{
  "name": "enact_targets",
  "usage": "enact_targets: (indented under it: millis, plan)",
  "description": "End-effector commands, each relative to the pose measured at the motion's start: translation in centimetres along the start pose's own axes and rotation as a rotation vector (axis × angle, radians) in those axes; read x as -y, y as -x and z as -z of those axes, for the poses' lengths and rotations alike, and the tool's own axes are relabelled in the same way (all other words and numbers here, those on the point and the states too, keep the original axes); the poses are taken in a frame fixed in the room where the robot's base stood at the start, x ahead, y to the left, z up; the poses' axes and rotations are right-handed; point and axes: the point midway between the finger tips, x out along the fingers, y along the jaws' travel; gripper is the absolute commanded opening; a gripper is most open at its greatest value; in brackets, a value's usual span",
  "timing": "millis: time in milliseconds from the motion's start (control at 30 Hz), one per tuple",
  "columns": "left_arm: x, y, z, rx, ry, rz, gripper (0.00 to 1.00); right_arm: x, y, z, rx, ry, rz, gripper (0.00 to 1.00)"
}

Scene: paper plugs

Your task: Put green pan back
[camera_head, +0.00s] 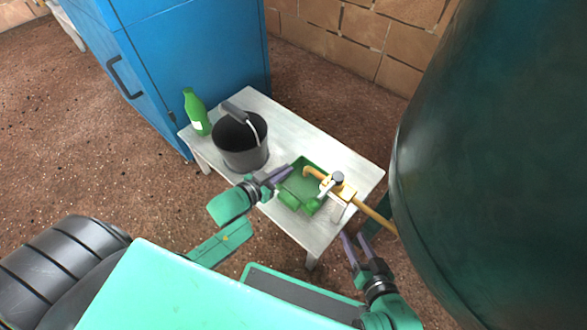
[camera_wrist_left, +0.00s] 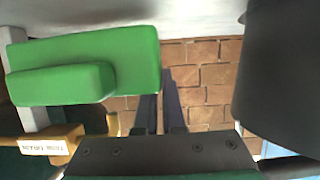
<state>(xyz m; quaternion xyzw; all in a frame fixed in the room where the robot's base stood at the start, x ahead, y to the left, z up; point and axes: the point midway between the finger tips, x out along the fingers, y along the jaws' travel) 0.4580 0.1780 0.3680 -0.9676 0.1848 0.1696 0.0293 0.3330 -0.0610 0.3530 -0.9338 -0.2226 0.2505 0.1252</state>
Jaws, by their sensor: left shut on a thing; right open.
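The green pan (camera_head: 291,199) is a shallow rectangular tray at the front right of the white table, below the spout of a yellow tap (camera_head: 345,190). In the left wrist view the pan (camera_wrist_left: 130,60) fills the upper left. My left gripper (camera_head: 288,174) is shut on the pan's left edge; its purple fingers (camera_wrist_left: 161,96) meet that edge in the wrist view. Whether the pan rests on the tabletop or is slightly raised, I cannot tell. My right gripper (camera_head: 354,237) is open and empty, in front of the table's right end.
A black bucket (camera_head: 241,152) with a raised handle stands left of the pan, close to my left gripper; it also shows in the wrist view (camera_wrist_left: 285,70). A green bottle (camera_head: 196,115) stands behind it. A blue cabinet (camera_head: 190,60) and a large dark tank (camera_head: 490,160) flank the table.

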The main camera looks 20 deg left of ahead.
Motion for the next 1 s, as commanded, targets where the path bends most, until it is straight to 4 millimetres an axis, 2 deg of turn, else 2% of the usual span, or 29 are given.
enact_targets:
  millis: [33, 100, 467, 567, 600, 933, 1000]
  plan:
    - [-0.2, -0.6, -2.7, 0.007, 0.003, -0.001, 0.00, -0.9, -1.2, -2.7, -0.011, -0.009, 0.000, 0.50]
    - [-0.4, -0.6, -3.5, 0.006, 0.003, -0.002, 0.00, -1.3, -1.7, -3.6, -0.034, -0.015, -0.001, 0.50]
    - [-0.5, -0.5, -3.3, 0.006, 0.002, -0.003, 0.00, -1.3, -1.6, -3.4, -0.050, -0.019, -0.002, 0.50]
    - [-0.5, -0.5, -3.4, 0.007, 0.001, -0.002, 0.33, -1.3, -1.6, -3.4, -0.051, -0.019, -0.002, 0.50]
    - [-0.5, -0.5, -3.4, 0.007, 0.001, -0.002, 0.36, -1.3, -1.6, -3.4, -0.051, -0.019, -0.002, 0.50]
    - [-0.5, -0.4, -3.1, 0.006, 0.001, -0.003, 0.36, -1.2, -1.6, -3.3, -0.050, -0.020, -0.002, 0.50]
    - [-0.6, 0.2, -3.0, 0.008, 0.002, -0.003, 0.36, -1.1, -1.4, -3.0, -0.046, -0.019, -0.002, 0.50]
